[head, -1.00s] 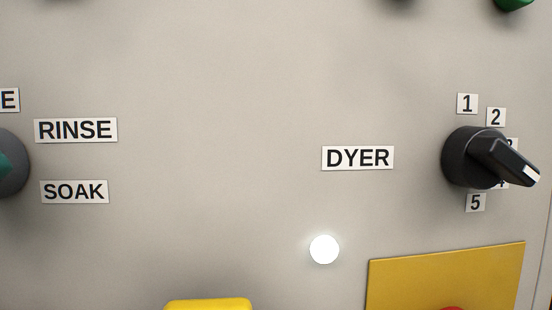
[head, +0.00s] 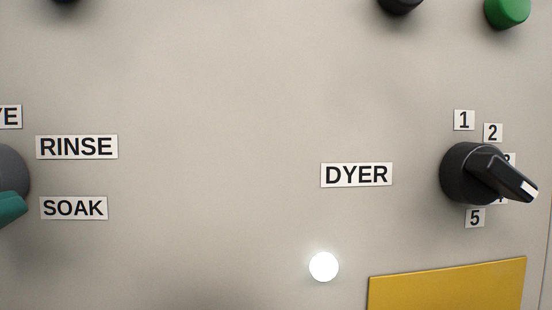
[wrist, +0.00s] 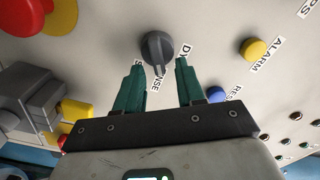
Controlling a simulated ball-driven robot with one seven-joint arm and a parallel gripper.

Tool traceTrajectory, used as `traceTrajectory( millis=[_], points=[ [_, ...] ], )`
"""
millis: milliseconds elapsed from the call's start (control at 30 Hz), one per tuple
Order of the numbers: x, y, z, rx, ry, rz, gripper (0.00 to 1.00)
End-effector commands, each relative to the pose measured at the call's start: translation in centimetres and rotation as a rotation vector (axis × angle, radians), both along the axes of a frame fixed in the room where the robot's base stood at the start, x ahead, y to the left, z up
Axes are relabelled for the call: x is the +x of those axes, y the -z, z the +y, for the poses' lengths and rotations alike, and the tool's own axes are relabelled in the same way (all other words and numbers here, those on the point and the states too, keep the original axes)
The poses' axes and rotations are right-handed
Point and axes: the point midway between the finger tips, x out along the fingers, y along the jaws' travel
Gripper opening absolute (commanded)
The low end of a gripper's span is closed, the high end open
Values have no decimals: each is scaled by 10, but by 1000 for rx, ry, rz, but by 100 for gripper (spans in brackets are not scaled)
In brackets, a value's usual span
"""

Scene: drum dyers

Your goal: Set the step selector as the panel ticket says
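A dark round knob (wrist: 157,46) has word labels around it. It is cut off at the left edge of the head view (head: 14,172), beside the RINSE label (head: 77,147) and the SOAK label (head: 73,208). My gripper (wrist: 158,64) is open, its two teal fingertips just short of this knob, one to each side and apart from it. One teal finger shows at the head view's left edge. A black knob (head: 485,173) with numbers 1 to 5 points its white tip to the lower right; it partly covers 3 and 4. No ticket is readable.
A DYER plate (head: 356,174), a lit white lamp (head: 323,267) and a yellow plate (head: 447,285) are on the panel. The wrist view shows a yellow ALARM button (wrist: 254,49), a blue button (wrist: 216,94), and a red button (wrist: 18,14) at upper left.

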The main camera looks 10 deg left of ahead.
Motion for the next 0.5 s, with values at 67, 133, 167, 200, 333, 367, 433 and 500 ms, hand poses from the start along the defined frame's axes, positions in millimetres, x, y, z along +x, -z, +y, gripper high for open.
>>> traceTrajectory(
  millis=[67, 133, 167, 200, 333, 367, 433, 500],
  points=[
    [-2, 0, 0, 0, 0, -1, 38],
    [-6, 0, -1, 0, -1, -2, 38],
    [-10, 0, -2, 0, -2, -1, 38],
    [-15, 0, -3, 0, -3, -2, 38],
    [-38, 0, -8, 1, -5, -2, 38],
    [-43, 0, -10, 3, -4, -2, 38],
    [-57, 1, -13, 2, -3, -1, 38],
    [-70, 0, -16, 0, -3, -2, 38]
  ],
)
